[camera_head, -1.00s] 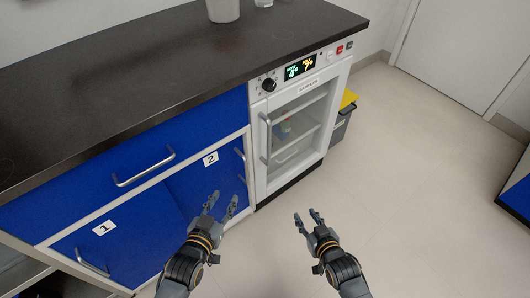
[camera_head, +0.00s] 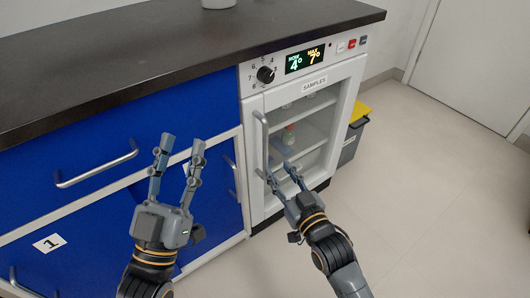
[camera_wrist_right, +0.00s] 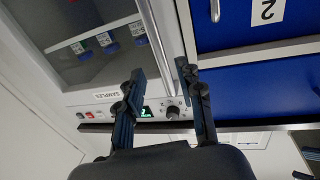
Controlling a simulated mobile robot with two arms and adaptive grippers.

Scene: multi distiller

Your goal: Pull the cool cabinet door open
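The cool cabinet (camera_head: 318,120) is white with a shut glass door (camera_head: 302,135) labelled SAMPLES. Its grey vertical handle (camera_head: 263,150) runs along the door's left side and also shows in the right wrist view (camera_wrist_right: 156,40). My right gripper (camera_head: 281,177) is open in front of the door, near the handle's lower end. In the right wrist view, the handle appears between the fingers of this gripper (camera_wrist_right: 163,80); contact cannot be told. My left gripper (camera_head: 182,140) is open and empty in front of the blue cupboards.
Blue drawer and cupboard fronts (camera_head: 95,120) with grey handles stand left of the cabinet, under a dark worktop (camera_head: 150,50). A grey bin with a yellow lid (camera_head: 358,112) stands right of the cabinet. The floor (camera_head: 430,190) at right is clear.

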